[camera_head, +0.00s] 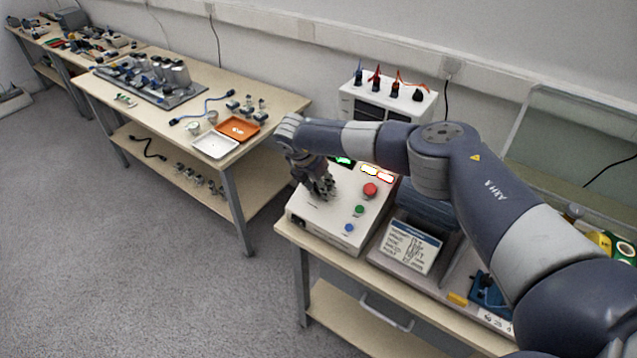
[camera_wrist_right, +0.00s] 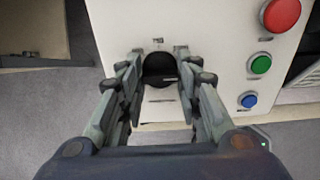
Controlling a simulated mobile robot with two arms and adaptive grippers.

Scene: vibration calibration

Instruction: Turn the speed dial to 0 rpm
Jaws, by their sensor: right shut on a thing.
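The white control box (camera_head: 333,219) stands on the near bench, with a red button (camera_head: 370,190), a green button (camera_head: 359,210) and a blue button (camera_head: 349,228) on its sloped top. My right gripper (camera_head: 325,192) reaches down onto the panel to the left of the buttons. In the wrist view the black speed dial (camera_wrist_right: 160,68) sits between the fingers of my right gripper (camera_wrist_right: 158,88), which is shut on it. Part of the dial is hidden by the fingers, and its setting cannot be read. My left gripper is not in view.
Lit displays (camera_head: 377,173) are at the box's back, partly behind my arm. A white instrument (camera_head: 388,99) with cables stands behind. A printed sign (camera_head: 410,246) lies to the right. A white tray (camera_head: 215,145) and orange tray (camera_head: 238,129) are on the left bench.

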